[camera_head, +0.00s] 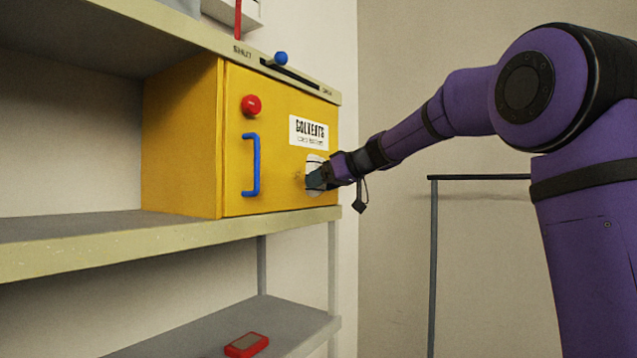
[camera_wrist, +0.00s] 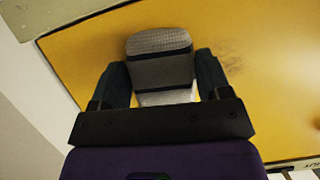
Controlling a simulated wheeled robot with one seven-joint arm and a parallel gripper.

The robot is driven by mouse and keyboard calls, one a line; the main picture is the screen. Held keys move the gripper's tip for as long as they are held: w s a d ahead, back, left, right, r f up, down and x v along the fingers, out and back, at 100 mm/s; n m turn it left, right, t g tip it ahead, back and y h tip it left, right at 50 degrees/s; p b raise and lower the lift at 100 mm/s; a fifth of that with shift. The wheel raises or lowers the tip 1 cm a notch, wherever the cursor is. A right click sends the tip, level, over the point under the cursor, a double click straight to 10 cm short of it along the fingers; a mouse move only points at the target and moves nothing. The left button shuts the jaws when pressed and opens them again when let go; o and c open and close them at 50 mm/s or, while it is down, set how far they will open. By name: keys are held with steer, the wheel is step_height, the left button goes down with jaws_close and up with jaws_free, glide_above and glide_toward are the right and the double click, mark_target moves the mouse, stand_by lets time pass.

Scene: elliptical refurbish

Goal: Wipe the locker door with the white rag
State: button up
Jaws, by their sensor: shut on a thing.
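The locker (camera_head: 270,145) is a yellow cabinet on a shelf, with its door shut. The door has a blue handle (camera_head: 251,165), a red knob (camera_head: 251,105) and a white label (camera_head: 309,133). My gripper (camera_head: 318,180) is at the door's lower right part, shut on the white rag (camera_head: 312,161). In the wrist view the rag (camera_wrist: 160,55) looks like a pale grey-white pad with dark bands between my fingers. It lies in front of the yellow door (camera_wrist: 260,60), at or against it; exact contact is hard to tell. A dark smudge (camera_wrist: 233,50) shows on the door right of the rag.
A slider with a blue knob (camera_head: 281,58) sits on the shelf edge above the locker. A red and grey block (camera_head: 246,345) lies on the lower shelf (camera_head: 290,320). A dark metal stand (camera_head: 433,260) is beneath my arm. The shelf left of the locker is empty.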

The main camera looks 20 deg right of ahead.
mark_target(291, 187)
steer(key=w+d, duration=0.1)
steer(key=d, duration=0.1)
steer(key=w+d, duration=0.2)
stand_by(0.6)
steer(key=shift+s+a, duration=0.1)
steer(key=shift+s+a, duration=1.35)
steer(key=shift+a, duration=0.45)
steer(key=shift+s+a, duration=1.35)
steer(key=shift+a, duration=0.5)
steer(key=shift+s+a, duration=1.35)
steer(key=shift+a, duration=0.45)
steer(key=s+d, duration=0.3)
steer(key=s, duration=0.2)
steer(key=shift+d, duration=0.3)
